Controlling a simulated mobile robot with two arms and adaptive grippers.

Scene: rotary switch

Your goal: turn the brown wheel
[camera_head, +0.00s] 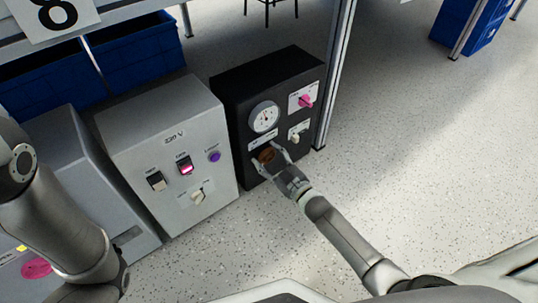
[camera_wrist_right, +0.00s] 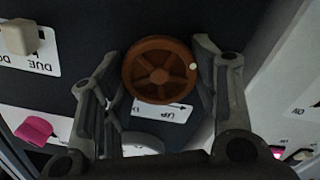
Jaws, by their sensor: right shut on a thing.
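The brown wheel (camera_head: 267,155) is on the front of the black box (camera_head: 240,103), below a white round gauge (camera_head: 264,117). In the right wrist view the wheel (camera_wrist_right: 160,72) is a spoked disc with a small white dot near its rim, on the right. My right gripper (camera_head: 268,157) is at the wheel, shut on it. In the right wrist view its two fingers (camera_wrist_right: 163,72) stand on either side of the rim. My left arm shows at the left of the head view, but its gripper is not visible.
A pink knob (camera_head: 306,101) and a pale switch (camera_head: 295,138) are right of the gauge. A grey 220 V box (camera_head: 166,140) stands to the left. A metal post (camera_head: 336,75) rises on the right. The speckled floor (camera_head: 420,150) is clear.

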